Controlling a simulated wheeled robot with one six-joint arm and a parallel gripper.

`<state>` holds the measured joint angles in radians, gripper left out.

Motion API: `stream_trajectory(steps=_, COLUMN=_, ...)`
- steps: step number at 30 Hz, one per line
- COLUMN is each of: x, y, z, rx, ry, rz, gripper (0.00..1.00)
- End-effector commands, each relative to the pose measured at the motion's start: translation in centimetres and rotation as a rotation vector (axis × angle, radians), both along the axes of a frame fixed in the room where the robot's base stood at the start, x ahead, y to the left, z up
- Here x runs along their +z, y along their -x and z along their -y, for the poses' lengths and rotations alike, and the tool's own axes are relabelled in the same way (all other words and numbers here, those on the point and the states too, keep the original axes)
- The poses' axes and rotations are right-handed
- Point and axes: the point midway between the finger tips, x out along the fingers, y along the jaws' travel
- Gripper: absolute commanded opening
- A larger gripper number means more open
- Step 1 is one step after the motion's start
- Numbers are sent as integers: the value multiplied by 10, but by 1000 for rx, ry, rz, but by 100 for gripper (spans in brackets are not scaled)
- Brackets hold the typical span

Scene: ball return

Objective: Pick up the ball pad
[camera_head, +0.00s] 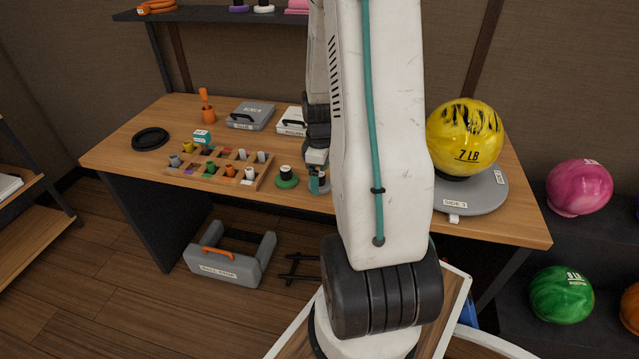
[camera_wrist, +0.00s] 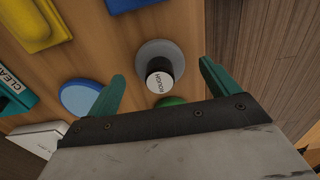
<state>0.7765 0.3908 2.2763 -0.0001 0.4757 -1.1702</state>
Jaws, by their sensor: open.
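A round grey pad (camera_wrist: 150,52) with a black knob and a white-topped label, seemingly reading "ROUGH", stands on the wooden table in the wrist view. My gripper (camera_wrist: 162,70) is open above it, with one teal finger to each side of the pad and apart from it. A green pad (camera_wrist: 172,101) beside it is mostly hidden by my gripper's body. In the head view the green pad with a black-and-white knob (camera_head: 286,177) stands left of my gripper (camera_head: 319,183), near the table's front edge. No readable label names either one the ball pad.
A blue disc (camera_wrist: 80,98), a white box (camera_wrist: 38,137) and a yellow piece (camera_wrist: 35,22) lie around the pads. A wooden peg tray (camera_head: 262,175) is to the left. A yellow ball (camera_head: 465,136) rests on a grey round stand (camera_head: 485,197) at right. My arm hides mid-table.

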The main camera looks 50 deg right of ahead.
Motion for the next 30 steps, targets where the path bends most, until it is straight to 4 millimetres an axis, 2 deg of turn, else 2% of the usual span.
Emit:
stream_trajectory(steps=4, x=-14, y=0, z=0, rx=0, ry=0, rz=0, gripper=87)
stream_trajectory(steps=11, x=-15, y=0, z=0, rx=-1, ry=1, rz=2, gripper=87)
stream_trajectory(steps=16, x=-15, y=0, z=0, rx=-1, ry=1, rz=1, gripper=43)
stream_trajectory(steps=17, x=-15, y=0, z=0, rx=-1, ry=1, rz=2, gripper=39)
stream_trajectory(steps=26, x=-15, y=0, z=1, rx=-1, ry=1, rz=2, gripper=38)
stream_trajectory(steps=30, x=-5, y=-1, z=1, rx=-1, ry=2, rz=2, gripper=38)
